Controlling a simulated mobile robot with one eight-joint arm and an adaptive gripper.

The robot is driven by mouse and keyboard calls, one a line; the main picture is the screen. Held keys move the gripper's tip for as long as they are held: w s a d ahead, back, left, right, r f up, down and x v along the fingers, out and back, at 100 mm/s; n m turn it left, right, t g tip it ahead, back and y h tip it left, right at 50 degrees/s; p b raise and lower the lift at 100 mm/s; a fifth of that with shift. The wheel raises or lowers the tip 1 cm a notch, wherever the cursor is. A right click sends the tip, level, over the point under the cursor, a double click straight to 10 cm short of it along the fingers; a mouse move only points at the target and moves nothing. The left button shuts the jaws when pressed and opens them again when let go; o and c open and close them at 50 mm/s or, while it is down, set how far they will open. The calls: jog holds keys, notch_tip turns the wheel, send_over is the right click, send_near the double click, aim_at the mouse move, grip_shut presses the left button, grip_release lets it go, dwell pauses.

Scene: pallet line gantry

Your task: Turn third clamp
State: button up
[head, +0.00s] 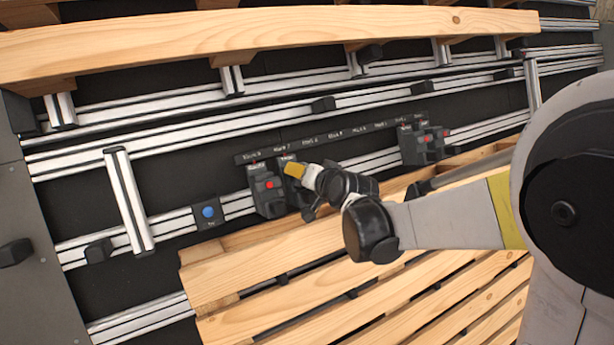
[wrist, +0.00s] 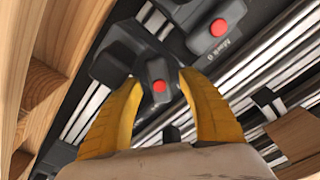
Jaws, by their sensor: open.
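Black clamps with red buttons sit on the metal rail under a label strip (head: 330,138). In the head view, a left clamp (head: 266,191) stands beside a second clamp that my gripper (head: 297,171) partly covers. More clamps (head: 423,144) sit farther right. In the wrist view, my gripper's yellow fingers (wrist: 160,80) are open, one on each side of a clamp's dark part with a red button (wrist: 158,87). I cannot tell whether they touch it. Another clamp (wrist: 214,28) with a red button lies just above, beside a small printed label. Which clamp is the third is unclear.
A wooden beam (head: 270,40) crosses above the rails. A slatted wooden pallet (head: 240,280) lies below the clamps, close under my arm. A blue button (head: 208,212) is on the rail to the left. The rail between the left and right clamps is partly hidden by my wrist.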

jog(key=v, duration=1.1)
jog(key=shift+s, duration=0.35)
jog(key=shift+d, duration=0.15)
